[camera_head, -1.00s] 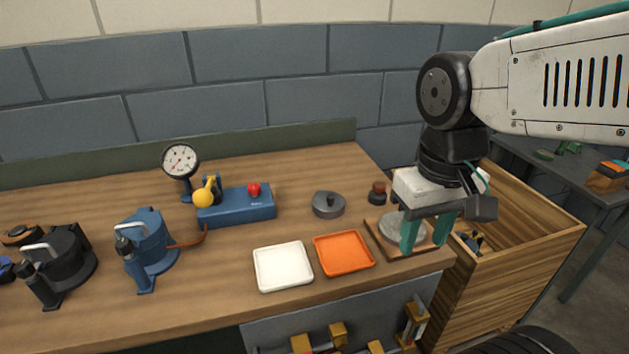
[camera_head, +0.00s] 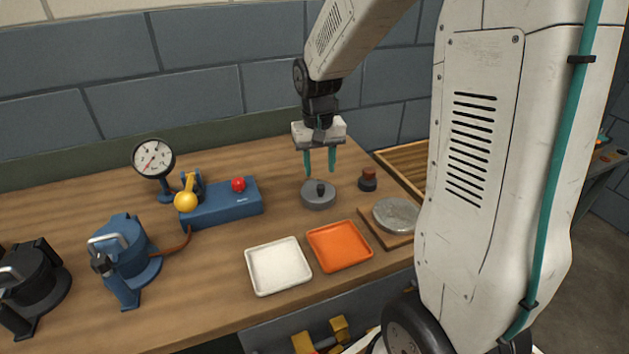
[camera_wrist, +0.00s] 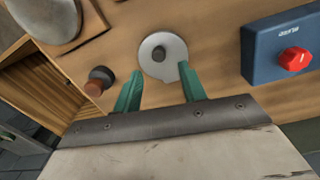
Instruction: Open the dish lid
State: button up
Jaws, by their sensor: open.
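The dish lid looks to be the round grey disc with a dark knob (camera_head: 319,196) on the wooden bench; it also shows in the wrist view (camera_wrist: 164,59). My gripper (camera_head: 320,172) is open and empty, its two green fingers pointing down just above the knob in the head view. In the wrist view my gripper (camera_wrist: 158,82) has its fingertips apart, at the near edge of the disc, with the knob beyond the gap between them. Whether the fingers touch the disc is not clear.
A dark red-brown stopper (camera_head: 368,180) stands close right of the disc. A blue box with a red button (camera_head: 225,205) is to the left. White tray (camera_head: 278,267) and orange tray (camera_head: 339,247) lie in front. A silver round piece sits on a wooden board (camera_head: 370,218).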

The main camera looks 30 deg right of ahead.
aim_at(320, 186)
jog(key=shift+s+d+f, duration=0.1)
jog(key=shift+f, duration=2.65)
grip_shut()
